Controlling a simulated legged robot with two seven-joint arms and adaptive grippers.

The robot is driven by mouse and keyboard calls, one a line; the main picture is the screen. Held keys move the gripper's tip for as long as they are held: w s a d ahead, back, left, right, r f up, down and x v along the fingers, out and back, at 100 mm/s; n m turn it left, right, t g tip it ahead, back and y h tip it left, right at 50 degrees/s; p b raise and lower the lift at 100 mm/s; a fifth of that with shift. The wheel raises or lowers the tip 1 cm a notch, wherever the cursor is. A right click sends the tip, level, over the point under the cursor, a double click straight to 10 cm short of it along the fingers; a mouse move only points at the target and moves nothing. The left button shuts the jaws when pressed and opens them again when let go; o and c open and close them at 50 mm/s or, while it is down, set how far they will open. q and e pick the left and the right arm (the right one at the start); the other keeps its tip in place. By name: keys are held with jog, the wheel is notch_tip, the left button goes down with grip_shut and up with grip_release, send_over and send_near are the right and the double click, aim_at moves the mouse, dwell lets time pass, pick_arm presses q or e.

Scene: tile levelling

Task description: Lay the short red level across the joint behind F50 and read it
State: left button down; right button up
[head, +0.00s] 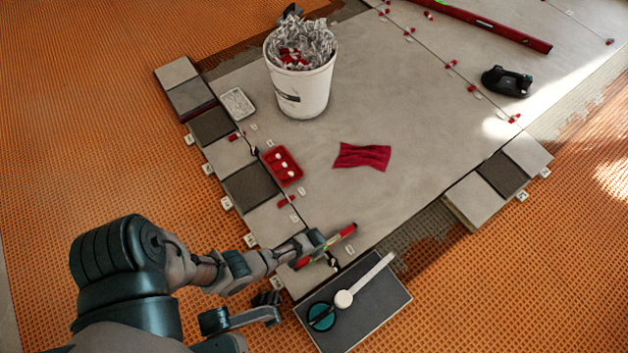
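The short red level (343,234) has a bright green part near its middle and lies slanted at the lower edge of the large pale tile. My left gripper (324,250) is around its middle and appears shut on it. Fingers hide part of the level, and I cannot tell whether it touches the tile or what its vial reads. A joint (298,215) runs between the large tile and the left row of small tiles, down towards the level. White tags mark the row, but F50 is not legible. My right gripper (268,304) seems to show low beside the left arm, its fingers unclear.
A dark slab (382,305) carries a teal-and-white tool (344,299). A long red level (490,25) and black device (507,81) lie further back.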

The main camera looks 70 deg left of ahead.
pick_arm(q)
jog(key=shift+f, duration=0.15)
jog(key=c, duration=0.9)
grip_release()
jog(key=shift+r, duration=0.35)
notch_tip(320, 180, up, 11)
jog(key=shift+r, duration=0.1)
